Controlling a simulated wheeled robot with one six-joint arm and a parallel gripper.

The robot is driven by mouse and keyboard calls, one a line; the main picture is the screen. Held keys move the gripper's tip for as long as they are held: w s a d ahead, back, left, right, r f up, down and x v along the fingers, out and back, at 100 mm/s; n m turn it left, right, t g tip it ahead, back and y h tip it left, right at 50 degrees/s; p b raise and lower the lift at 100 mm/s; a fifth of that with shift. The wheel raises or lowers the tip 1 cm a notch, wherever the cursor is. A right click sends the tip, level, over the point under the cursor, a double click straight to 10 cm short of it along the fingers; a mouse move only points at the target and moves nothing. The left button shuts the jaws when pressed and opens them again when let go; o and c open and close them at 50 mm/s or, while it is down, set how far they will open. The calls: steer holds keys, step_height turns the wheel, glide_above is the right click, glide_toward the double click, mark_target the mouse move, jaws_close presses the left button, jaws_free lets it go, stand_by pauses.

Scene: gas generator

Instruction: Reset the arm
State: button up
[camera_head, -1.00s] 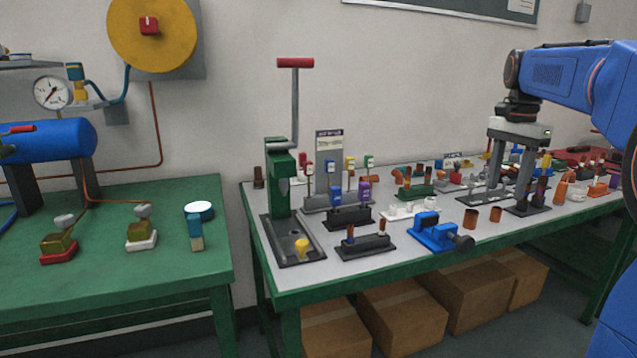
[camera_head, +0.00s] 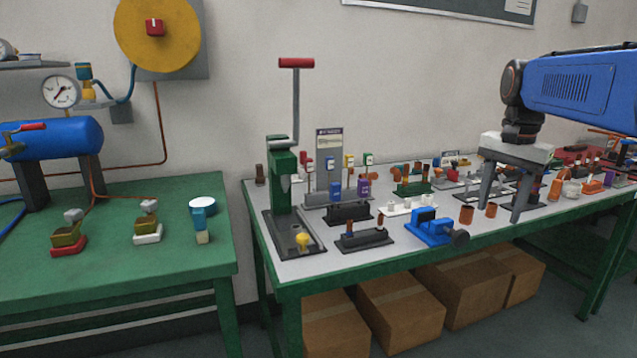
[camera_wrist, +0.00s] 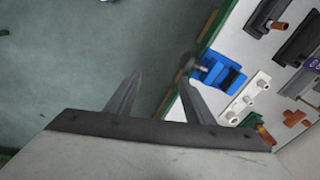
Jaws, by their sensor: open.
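My gripper (camera_head: 498,205) is in the upper right part of the head view, above the front part of the grey-topped workbench (camera_head: 291,277). It points down with its two grey fingers apart and nothing between them. In the wrist view my gripper (camera_wrist: 158,95) also shows open and empty, with the floor and the bench's front edge below it. My blue arm reaches in from the right edge of the head view.
A blue vise (camera_head: 434,228) sits near the bench's front edge, left of my gripper; it also shows in the wrist view (camera_wrist: 218,72). A green press (camera_head: 283,185) stands at the bench's left end. Cardboard boxes (camera_head: 400,310) lie underneath. A green table (camera_head: 120,265) stands left.

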steer(key=s+a+f+n+t, duration=0.2)
steer(key=s+a+f+n, duration=0.3)
steer(key=s+f, duration=0.5)
steer(key=s+a+f+n+t, duration=0.1)
steer(key=s+a+f+n, duration=0.4)
steer(key=s+f, duration=0.5)
steer(key=s, duration=0.3)
steer(key=shift+s+a+f+n+t, duration=0.25)
steer(key=shift+n+t, duration=0.15)
